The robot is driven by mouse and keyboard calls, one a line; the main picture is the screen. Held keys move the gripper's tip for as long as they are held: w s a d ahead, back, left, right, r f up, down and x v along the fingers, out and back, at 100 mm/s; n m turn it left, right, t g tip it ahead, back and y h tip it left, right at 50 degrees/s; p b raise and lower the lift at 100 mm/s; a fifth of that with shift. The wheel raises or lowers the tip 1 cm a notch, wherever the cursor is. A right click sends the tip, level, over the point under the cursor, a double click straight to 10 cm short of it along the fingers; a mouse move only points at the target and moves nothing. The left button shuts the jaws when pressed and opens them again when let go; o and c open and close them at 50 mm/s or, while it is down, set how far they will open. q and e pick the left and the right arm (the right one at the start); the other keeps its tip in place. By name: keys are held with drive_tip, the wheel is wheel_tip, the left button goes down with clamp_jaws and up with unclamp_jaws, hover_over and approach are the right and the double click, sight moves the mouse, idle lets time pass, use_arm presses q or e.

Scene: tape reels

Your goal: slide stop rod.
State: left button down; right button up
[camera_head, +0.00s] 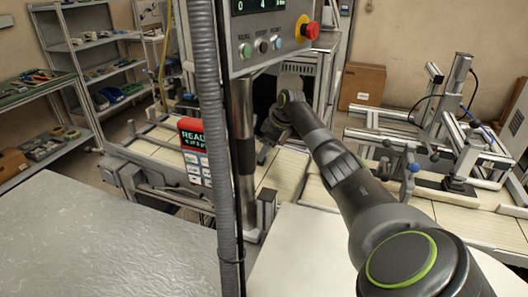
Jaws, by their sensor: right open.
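I cannot single out the stop rod with certainty. A vertical metal rod (243,135) stands below the control panel, partly behind a dark upright edge. My right arm reaches in from the lower right, and its dark wrist ends just right of this rod. My right gripper (263,154) is small and dark there, open, close to the rod; I cannot tell whether it touches. My left gripper is not in view.
A control panel (268,38) with buttons and a red emergency stop (310,30) hangs above. A grey ribbed hose (210,120) runs down in front. A red-topped keypad (193,135) is at left. Metal fixtures (455,130) stand at right. Pale tables fill the front.

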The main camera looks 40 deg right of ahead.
drive_tip(key=shift+x, duration=1.2)
